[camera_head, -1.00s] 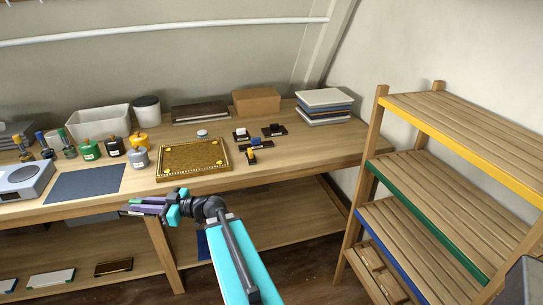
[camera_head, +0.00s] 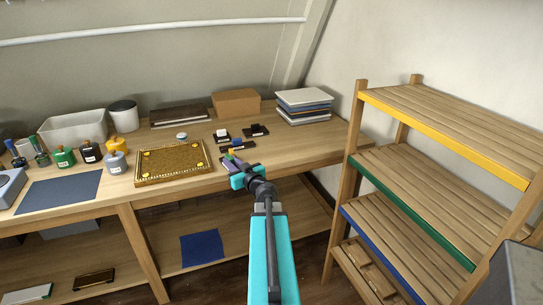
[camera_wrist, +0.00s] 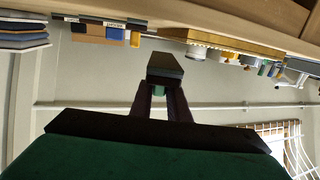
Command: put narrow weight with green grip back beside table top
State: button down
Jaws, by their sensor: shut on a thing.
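My gripper (camera_head: 229,161) is at the front edge of the wooden table, just right of the gilt table top (camera_head: 142,181). In the wrist view its fingers (camera_wrist: 160,92) are shut on the narrow weight (camera_wrist: 165,66), a dark block with a bit of green grip showing between the fingers. In the head view the held weight is mostly hidden by the gripper. The gilt table top lies flat, with yellow discs near its corners. It also shows in the wrist view (camera_wrist: 208,41).
Dark weights with a white grip (camera_head: 221,136), a black grip (camera_head: 256,130) and a blue grip (camera_head: 237,145) stand right of the gilt top. A cardboard box (camera_head: 236,103) and stacked books (camera_head: 304,106) stand behind. A slatted shelf (camera_head: 425,188) is at the right.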

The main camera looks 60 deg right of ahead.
jog(key=s+d+m+g+h, duration=0.2)
jog(key=s+d+m+h, duration=0.1)
jog(key=s+d, duration=0.4)
jog(key=shift+s+d+h+b, duration=0.3)
jog(key=shift+d, duration=0.6)
send_over(272, 156)
jog(key=shift+a+f, duration=0.4)
jog(key=shift+f, duration=0.35)
jog(key=shift+w+d, duration=0.15)
jog(key=shift+d, duration=0.4)
jog(key=shift+a+f, duration=0.15)
jog(key=shift+f, duration=1.7)
jog(key=c, duration=1.4)
grip_release()
jog(key=shift+o, duration=0.3)
